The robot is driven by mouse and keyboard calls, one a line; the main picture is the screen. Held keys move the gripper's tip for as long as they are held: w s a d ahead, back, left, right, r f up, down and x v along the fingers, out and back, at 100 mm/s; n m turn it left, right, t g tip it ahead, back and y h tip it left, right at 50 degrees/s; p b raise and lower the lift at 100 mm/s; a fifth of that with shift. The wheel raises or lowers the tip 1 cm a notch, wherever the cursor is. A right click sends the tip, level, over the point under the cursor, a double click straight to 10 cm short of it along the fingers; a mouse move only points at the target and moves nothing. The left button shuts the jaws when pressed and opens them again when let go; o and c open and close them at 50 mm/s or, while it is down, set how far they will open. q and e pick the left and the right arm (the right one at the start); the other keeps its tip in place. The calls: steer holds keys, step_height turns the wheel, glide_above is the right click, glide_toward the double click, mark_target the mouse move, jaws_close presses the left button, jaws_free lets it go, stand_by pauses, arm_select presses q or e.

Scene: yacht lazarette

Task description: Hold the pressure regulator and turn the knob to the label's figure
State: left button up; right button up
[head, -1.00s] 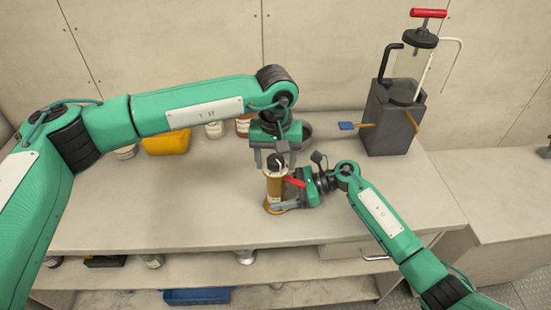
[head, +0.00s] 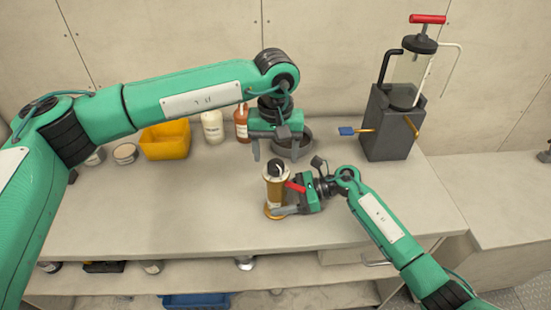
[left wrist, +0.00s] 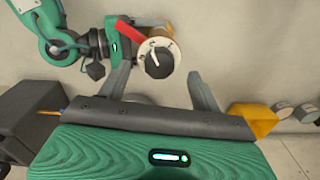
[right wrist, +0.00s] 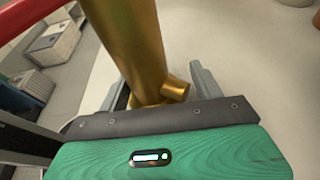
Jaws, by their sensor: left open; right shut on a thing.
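The brass pressure regulator (head: 275,192) stands upright on the bench in the head view, with a dark knob (head: 275,168) on top. My right gripper (head: 283,209) is shut on the regulator low on its body; the right wrist view shows the brass body (right wrist: 137,50) between the fingers. My left gripper (head: 271,152) is open and empty, above and behind the regulator. In the left wrist view the knob (left wrist: 159,62) has a white pointer mark and lies beyond the open fingers, apart from them. A red lever (head: 295,186) sticks out at the regulator's side. The label's figure cannot be read.
A yellow bin (head: 166,143), a white bottle (head: 212,127), an orange bottle (head: 242,124) and a dark round dish (head: 292,147) stand along the back. A grey block with a clear pump (head: 390,125) stands back right. The bench's front left is clear.

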arm_select(q)
steer(key=shift+r, duration=1.25)
steer(key=shift+c, duration=0.4)
